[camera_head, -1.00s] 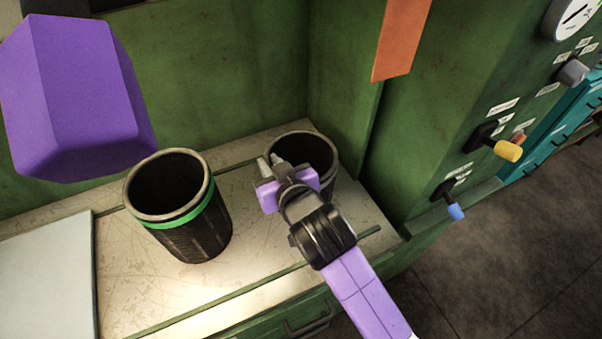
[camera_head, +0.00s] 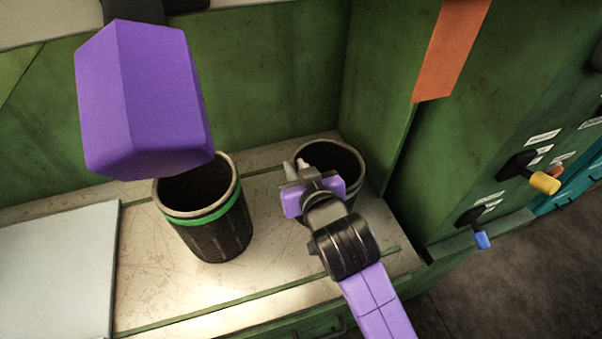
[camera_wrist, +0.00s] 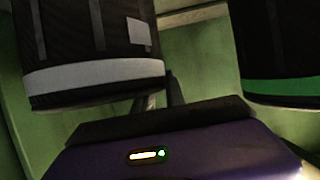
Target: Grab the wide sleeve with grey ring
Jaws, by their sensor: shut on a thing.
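The wide dark sleeve with the grey ring (camera_head: 344,158) stands upright on the worktop, partly hidden behind my gripper in the head view. Its pale grey band shows in the wrist view (camera_wrist: 85,75). My gripper (camera_head: 297,170) is at its left rim and is shut on its wall. In the wrist view, a finger (camera_wrist: 150,103) shows at the sleeve's edge. A second dark sleeve with a green ring (camera_head: 208,228) stands upright to the left, apart from my gripper. Its green band also shows in the wrist view (camera_wrist: 285,86).
A pale flat panel (camera_head: 60,265) lies on the worktop (camera_head: 160,295) at the left. A green wall closes the back. A green cabinet with yellow (camera_head: 545,183) and blue (camera_head: 482,240) knobs stands at the right, and an orange strip (camera_head: 450,50) hangs near it.

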